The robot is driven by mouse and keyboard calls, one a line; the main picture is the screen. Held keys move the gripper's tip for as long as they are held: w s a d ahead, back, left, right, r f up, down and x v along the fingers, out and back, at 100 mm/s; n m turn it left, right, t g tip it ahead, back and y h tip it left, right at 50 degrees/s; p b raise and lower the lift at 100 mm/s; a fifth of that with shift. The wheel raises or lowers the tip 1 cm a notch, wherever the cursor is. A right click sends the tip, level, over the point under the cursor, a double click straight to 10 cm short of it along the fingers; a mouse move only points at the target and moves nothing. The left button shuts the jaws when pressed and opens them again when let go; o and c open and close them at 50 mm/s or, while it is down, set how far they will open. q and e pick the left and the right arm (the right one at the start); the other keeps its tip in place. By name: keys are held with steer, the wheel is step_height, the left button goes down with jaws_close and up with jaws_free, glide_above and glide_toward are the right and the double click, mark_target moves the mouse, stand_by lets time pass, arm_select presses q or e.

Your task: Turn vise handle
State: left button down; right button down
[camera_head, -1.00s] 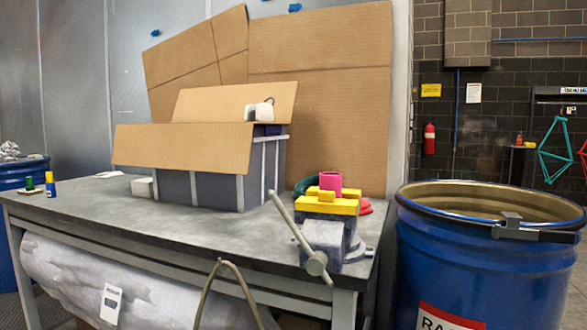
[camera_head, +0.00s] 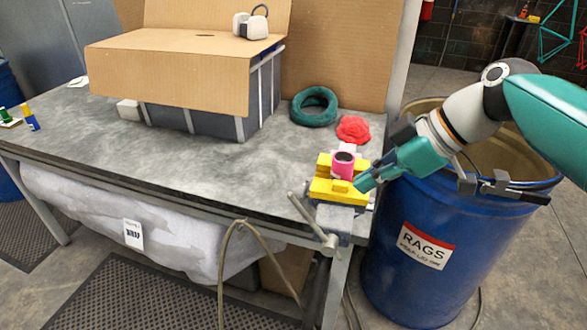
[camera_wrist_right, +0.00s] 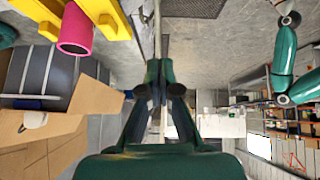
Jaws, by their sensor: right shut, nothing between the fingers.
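The vise (camera_head: 335,218) sits at the table's front right corner, with yellow jaws (camera_head: 338,192) around a pink cylinder (camera_head: 343,166). Its grey bar handle (camera_head: 308,216) hangs slanted at the front, from upper left to lower right. My right gripper (camera_head: 364,184) is shut and empty, just right of the yellow jaws and apart from the handle. In the right wrist view its closed fingers (camera_wrist_right: 163,78) point away, with the pink cylinder (camera_wrist_right: 75,30) and yellow jaws (camera_wrist_right: 95,12) at upper left. The handle is not clear there. My left gripper is not in view.
A blue rags drum (camera_head: 420,255) stands right of the table, under my right arm. A red cloth (camera_head: 353,129) and a green ring (camera_head: 314,106) lie behind the vise. A cardboard-topped grey box (camera_head: 215,122) stands further left. The tabletop's front middle is clear.

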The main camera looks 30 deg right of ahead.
steer(key=r, duration=0.1)
steer(key=p, duration=0.2)
glide_toward(304, 210)
steer(key=x, duration=0.5)
steer(key=shift+a+f, duration=0.1)
steer(key=shift+f, duration=0.2)
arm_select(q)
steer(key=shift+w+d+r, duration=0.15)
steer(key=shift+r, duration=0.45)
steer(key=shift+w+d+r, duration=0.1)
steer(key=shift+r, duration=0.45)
arm_select(e)
steer(key=shift+w+a+f, duration=0.25)
steer(key=shift+w+f, duration=0.2)
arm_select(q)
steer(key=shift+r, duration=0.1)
